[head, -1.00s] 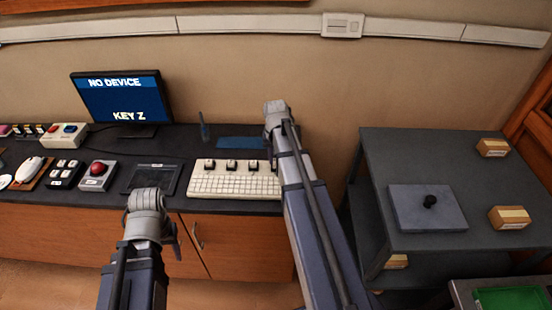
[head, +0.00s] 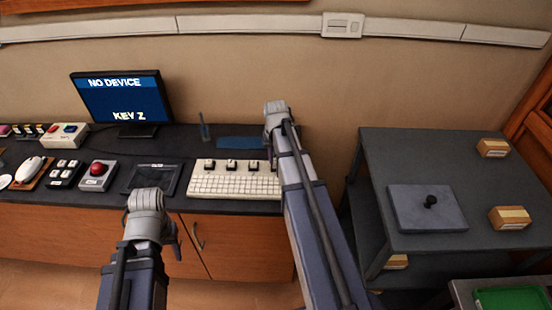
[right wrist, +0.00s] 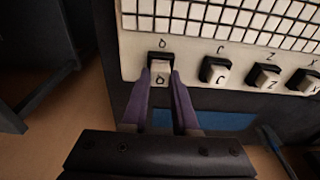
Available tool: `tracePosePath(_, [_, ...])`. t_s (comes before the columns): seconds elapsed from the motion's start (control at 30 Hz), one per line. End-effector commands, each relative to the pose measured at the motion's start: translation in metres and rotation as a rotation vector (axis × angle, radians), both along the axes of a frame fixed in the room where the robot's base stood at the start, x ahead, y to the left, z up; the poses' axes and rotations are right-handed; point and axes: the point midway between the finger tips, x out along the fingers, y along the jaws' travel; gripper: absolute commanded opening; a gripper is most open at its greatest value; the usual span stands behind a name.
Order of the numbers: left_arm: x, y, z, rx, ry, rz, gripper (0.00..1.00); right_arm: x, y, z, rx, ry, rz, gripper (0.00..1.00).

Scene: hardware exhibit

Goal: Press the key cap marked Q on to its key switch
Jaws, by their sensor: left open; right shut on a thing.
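In the right wrist view my right gripper (right wrist: 162,76) is shut on a pale key cap (right wrist: 160,76), one purple finger on each side. The cap is at the switch position labelled Q on the pale keyboard panel (right wrist: 130,60). A dark part of the switch shows just beyond the cap; I cannot tell whether the cap touches it or is seated. The keyboard panel also shows in the head view (head: 235,184), where my right arm hides its right end and the right gripper. My left gripper (head: 176,240) is open and empty in front of the counter.
Key caps C (right wrist: 216,70), Z (right wrist: 264,76) and X (right wrist: 303,82) stand in the same row. A monitor (head: 122,97) reads "NO DEVICE" and "KEY Z". A blue mat (head: 240,143) lies behind the keyboard. A red button box (head: 97,175) and dark tray (head: 152,179) stand left.

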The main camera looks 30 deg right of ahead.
Motion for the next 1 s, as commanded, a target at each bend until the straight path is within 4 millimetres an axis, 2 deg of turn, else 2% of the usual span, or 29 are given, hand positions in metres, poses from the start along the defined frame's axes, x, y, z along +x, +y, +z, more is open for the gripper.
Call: tracePosePath(1.0, [0.0,0.0,-0.0082,0.0,0.0,0.0,0.5,0.0001,0.0,-0.0081,0.0,0.0,0.0,0.0])
